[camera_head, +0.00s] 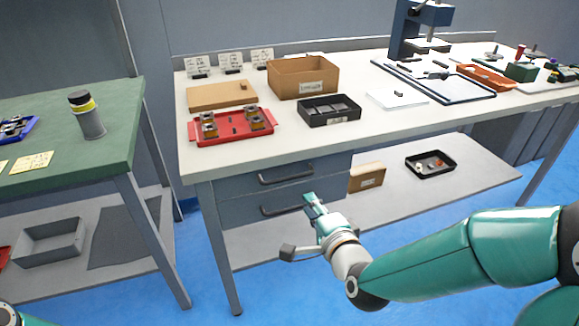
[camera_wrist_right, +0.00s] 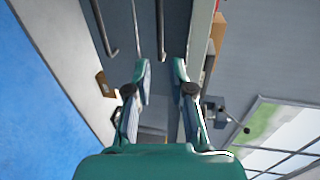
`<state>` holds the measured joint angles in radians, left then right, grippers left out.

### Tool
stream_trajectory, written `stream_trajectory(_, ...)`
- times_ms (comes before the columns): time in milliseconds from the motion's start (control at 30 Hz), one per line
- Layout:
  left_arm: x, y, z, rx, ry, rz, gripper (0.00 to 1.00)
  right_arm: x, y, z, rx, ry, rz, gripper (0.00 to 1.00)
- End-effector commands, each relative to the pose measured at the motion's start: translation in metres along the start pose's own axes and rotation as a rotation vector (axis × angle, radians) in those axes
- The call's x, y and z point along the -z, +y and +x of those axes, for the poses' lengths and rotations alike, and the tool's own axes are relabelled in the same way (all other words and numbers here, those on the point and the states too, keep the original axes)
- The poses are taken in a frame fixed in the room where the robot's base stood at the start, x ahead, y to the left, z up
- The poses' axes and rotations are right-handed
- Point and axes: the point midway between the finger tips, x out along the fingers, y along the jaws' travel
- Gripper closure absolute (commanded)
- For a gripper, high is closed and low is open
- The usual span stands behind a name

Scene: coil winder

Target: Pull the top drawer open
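The top drawer (camera_head: 250,181) is grey and sits shut under the white bench, with a dark bar handle (camera_head: 286,178). Below it is a second drawer (camera_head: 240,213) with a similar handle (camera_head: 284,211). My right gripper (camera_head: 312,203) is in front of the drawers, near their right end. In the right wrist view, which is turned sideways, its two fingers (camera_wrist_right: 160,70) are apart and empty. The top handle (camera_wrist_right: 160,30) lies in line with the gap, seemingly ahead of the tips; the lower handle (camera_wrist_right: 103,28) is to its left. My left gripper is out of view.
A lower shelf (camera_head: 430,200) holds a cardboard box (camera_head: 367,177) right of the drawers and a black tray (camera_head: 430,165). A red tray (camera_head: 233,133) and a black bin (camera_head: 330,110) stand on the bench above. A green table (camera_head: 80,140) is at left. Blue floor in front is clear.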

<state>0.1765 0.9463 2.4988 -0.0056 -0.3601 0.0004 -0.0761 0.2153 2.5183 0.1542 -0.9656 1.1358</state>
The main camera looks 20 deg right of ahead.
Motion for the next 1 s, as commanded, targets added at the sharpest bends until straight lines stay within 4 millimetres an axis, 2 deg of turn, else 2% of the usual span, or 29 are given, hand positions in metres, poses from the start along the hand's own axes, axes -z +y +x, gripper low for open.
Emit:
stream_trajectory(33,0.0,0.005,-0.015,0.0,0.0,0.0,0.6,0.0,-0.005,0.0,-0.007,-0.002,0.001,0.78)
stream_trajectory(200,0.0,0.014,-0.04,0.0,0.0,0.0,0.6,-0.003,-0.003,0.003,-0.006,-0.017,0.017,0.78)
stream_trajectory(267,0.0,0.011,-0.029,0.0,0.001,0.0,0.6,-0.003,0.003,0.022,0.002,-0.015,0.016,0.78)
stream_trajectory(700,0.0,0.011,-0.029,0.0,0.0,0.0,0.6,-0.004,0.003,0.115,0.002,-0.015,0.015,0.78)
stream_trajectory(833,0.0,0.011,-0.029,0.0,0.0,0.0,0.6,-0.004,0.002,0.132,0.002,-0.014,0.015,0.78)
stream_trajectory(1000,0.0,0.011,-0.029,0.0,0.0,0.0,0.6,-0.004,0.002,0.143,0.001,-0.014,0.015,0.78)
